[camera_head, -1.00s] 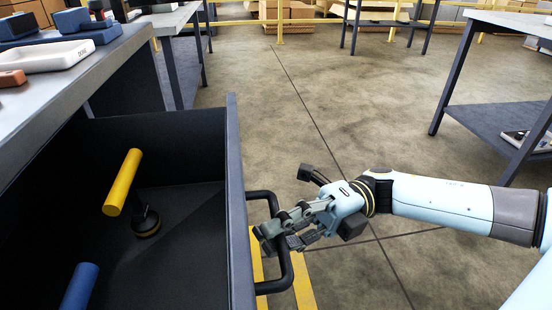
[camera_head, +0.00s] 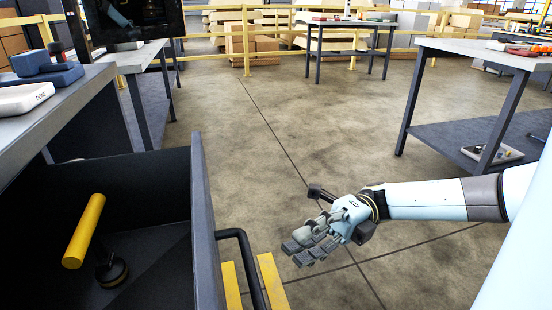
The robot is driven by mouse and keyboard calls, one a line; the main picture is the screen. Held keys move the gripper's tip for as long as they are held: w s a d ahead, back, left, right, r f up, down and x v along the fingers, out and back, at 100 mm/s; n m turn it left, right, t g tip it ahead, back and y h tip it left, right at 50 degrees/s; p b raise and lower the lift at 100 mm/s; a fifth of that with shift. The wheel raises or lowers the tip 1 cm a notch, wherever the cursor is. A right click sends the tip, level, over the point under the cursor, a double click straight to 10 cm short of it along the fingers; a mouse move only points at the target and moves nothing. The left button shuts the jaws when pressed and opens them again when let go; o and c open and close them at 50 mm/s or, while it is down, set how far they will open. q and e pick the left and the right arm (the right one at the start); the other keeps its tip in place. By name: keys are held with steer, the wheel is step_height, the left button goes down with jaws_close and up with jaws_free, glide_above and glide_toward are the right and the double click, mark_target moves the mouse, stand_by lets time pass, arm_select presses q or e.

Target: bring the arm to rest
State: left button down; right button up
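My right arm comes in from the right, with my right gripper (camera_head: 298,253) over the floor, to the right of the drawer handle. The gripper is apart from the handle and holds nothing visible. Its two fingers lie close together in this view, and I cannot tell whether there is a gap between them. The dark drawer (camera_head: 205,235) stands open at the lower left, and its black bar handle (camera_head: 247,265) is free. My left gripper is not in view.
A tool with a yellow handle (camera_head: 84,231) lies in the drawer. The trolley top (camera_head: 60,112) carries a white tray (camera_head: 24,98) and a blue item (camera_head: 50,75). A table (camera_head: 480,56) stands at right. Concrete floor (camera_head: 235,140) is open between.

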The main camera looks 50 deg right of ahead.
steer(key=shift+v, duration=1.05)
steer(key=shift+r, duration=0.1)
